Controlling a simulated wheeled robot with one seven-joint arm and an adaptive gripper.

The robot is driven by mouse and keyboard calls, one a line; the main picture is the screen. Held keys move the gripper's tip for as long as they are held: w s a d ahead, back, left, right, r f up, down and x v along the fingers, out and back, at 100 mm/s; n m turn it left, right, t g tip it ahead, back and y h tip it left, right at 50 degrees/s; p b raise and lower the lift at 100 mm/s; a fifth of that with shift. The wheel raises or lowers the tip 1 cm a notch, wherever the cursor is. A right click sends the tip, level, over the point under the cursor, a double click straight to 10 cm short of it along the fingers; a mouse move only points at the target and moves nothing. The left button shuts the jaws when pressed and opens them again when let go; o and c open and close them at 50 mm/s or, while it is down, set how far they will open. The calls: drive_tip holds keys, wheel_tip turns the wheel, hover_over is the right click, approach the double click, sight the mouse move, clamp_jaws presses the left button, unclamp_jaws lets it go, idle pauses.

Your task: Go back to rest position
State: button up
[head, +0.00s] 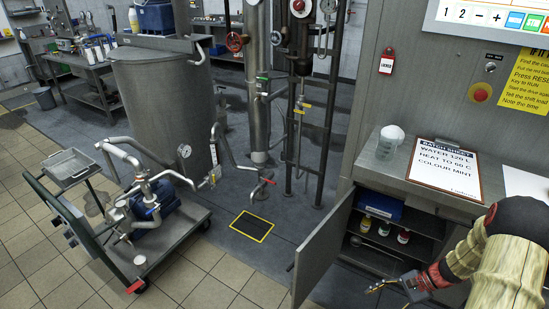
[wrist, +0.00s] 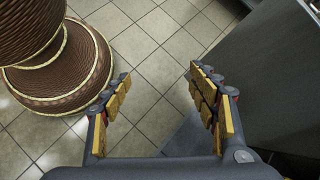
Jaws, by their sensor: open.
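My gripper (head: 392,287) is at the lower right of the head view, in front of the open cupboard under the counter. In the wrist view my gripper (wrist: 160,95) has its two yellow-padded fingers spread wide, with only floor tiles between them. It is open and empty. My arm reaches in from the right edge of the head view, bent at a dark joint and wrapped in a ribbed tan cover. A brown ribbed part of my own body fills the upper left of the wrist view.
The grey cupboard door (head: 320,254) stands open left of my gripper. The cupboard shelf (head: 388,241) holds small bottles and a blue box (head: 379,206). The counter above bears a clipboard (head: 444,168) and a white-topped container (head: 390,140).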

drive_tip(key=s+a+r+n+t+h, duration=0.1)
drive_tip(key=s+a+r+n+h, duration=0.2)
drive_tip(key=r, duration=1.1)
drive_tip(key=s+a+r+n+t+h+p, duration=0.1)
drive_tip(key=s+a+r+n, duration=0.5)
drive_tip(key=r, duration=0.8)
drive_tip(key=s+a+r+n+t+h+p, duration=0.1)
drive_tip(key=s+a+r+n+t+h, duration=0.2)
drive_tip(key=s+a+r, duration=0.4)
wheel_tip(320, 180, up, 7)
drive_tip(key=shift+s+a+n+h, duration=0.45)
drive_tip(key=shift+n+h, duration=0.35)
drive_tip(key=shift+n, duration=0.4)
drive_tip(key=shift+d, duration=0.1)
drive_tip(key=shift+c, duration=0.4)
